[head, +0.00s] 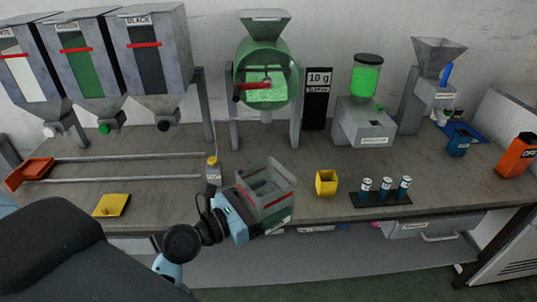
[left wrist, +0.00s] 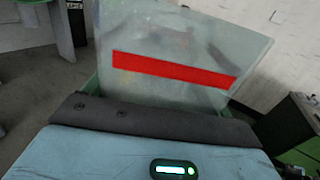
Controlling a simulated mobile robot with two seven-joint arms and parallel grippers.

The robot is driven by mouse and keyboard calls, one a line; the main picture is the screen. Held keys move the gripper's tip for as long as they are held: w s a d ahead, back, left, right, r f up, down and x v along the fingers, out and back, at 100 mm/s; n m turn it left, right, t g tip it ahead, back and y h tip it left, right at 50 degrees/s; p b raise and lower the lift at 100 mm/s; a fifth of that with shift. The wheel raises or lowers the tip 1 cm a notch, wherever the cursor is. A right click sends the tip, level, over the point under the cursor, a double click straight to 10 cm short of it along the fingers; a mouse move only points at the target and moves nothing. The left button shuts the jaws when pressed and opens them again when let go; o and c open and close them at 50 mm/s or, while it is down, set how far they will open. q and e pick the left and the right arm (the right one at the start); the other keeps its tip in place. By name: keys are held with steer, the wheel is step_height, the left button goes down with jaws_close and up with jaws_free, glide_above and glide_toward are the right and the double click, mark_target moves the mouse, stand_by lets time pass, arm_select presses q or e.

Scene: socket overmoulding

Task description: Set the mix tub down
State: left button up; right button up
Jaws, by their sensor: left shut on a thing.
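The mix tub (head: 268,185) is a clear, see-through box with a red band and some green at its base. It is tilted and held at the front edge of the bench (head: 300,205). My left gripper (head: 238,212) is shut on its near side; the fingertips are largely hidden by the tub. In the left wrist view the tub's clear wall with the red band (left wrist: 172,69) fills the upper middle, just beyond my gripper. Whether the tub touches the bench cannot be told. My right gripper is in neither view.
A yellow cup (head: 326,183) stands to the tub's right and a small bottle (head: 213,168) to its left. A black rack (head: 381,199) with three vials is farther right. A green drum mixer (head: 266,80) stands behind. Bare bench lies between the tub and the mixer.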

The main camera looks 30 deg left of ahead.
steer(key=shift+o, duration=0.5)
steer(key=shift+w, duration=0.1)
arm_select(q)
steer(key=shift+w+a, duration=0.15)
steer(key=shift+w, duration=0.15)
steer(key=w+a+f+n+y, duration=0.2)
steer(key=w+f+y, duration=0.2)
steer(key=w, duration=0.4)
steer(key=w+a+f+n+t+y+b, duration=0.1)
steer(key=w+a+f+n+y, duration=0.2)
steer(key=w, duration=0.5)
steer(key=w+a+f+n+t+y, duration=0.1)
steer(key=w+a+f+n+y, duration=0.1)
steer(key=w+f+y, duration=0.2)
steer(key=w+f, duration=0.1)
steer(key=w, duration=0.2)
steer(key=shift+w+a+f+y, duration=0.3)
steer(key=shift+w+f, duration=0.1)
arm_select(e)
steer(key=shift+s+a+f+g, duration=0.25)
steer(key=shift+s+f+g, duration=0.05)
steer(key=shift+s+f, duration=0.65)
